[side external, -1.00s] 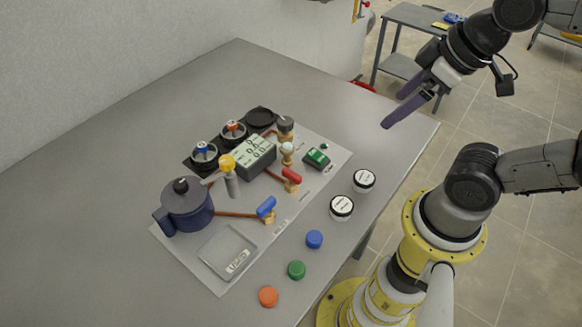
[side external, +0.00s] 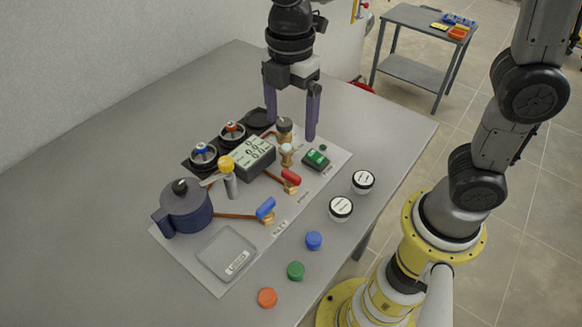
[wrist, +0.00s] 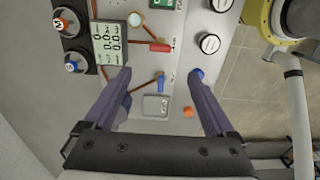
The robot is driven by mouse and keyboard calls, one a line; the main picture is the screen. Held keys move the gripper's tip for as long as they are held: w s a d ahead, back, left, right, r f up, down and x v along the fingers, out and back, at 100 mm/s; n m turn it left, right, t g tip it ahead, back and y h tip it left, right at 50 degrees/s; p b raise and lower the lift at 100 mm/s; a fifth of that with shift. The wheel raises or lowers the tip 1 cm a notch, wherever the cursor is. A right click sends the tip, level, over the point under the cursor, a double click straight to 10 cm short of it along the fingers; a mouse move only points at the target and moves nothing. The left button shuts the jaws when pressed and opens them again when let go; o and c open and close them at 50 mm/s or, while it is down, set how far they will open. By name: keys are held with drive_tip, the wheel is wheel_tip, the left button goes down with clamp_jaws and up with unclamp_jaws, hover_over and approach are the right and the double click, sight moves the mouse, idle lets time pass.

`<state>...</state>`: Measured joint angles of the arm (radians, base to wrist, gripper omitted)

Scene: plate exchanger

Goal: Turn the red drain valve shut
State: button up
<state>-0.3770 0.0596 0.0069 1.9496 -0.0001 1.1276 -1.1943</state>
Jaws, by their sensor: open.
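The red drain valve (side external: 291,177) has a red lever handle on a brass body at the end of a copper pipe, near the middle of the grey mat. It also shows in the wrist view as a red handle (wrist: 159,47) above the fingertips. My gripper (side external: 290,128) is open with its purple fingers pointing down, above the back right end of the mat. It is apart from the red valve, behind it in the side view. In the wrist view my open fingers (wrist: 160,74) hold nothing between them.
A blue valve (side external: 266,207), a yellow-knobbed lever (side external: 227,163), a display box (side external: 251,156) and a dark pot (side external: 186,209) stand close by. A green device (side external: 316,159) sits right of the red valve. White-lidded jars (side external: 363,181) and coloured caps (side external: 314,240) line the front edge.

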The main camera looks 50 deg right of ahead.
sight(291, 174)
wheel_tip(291, 174, down, 14)
drive_tip(key=shift+r, duration=0.2)
drive_tip(key=shift+c, duration=0.2)
drive_tip(key=c, duration=1.3)
drive_tip(key=shift+c, duration=0.2)
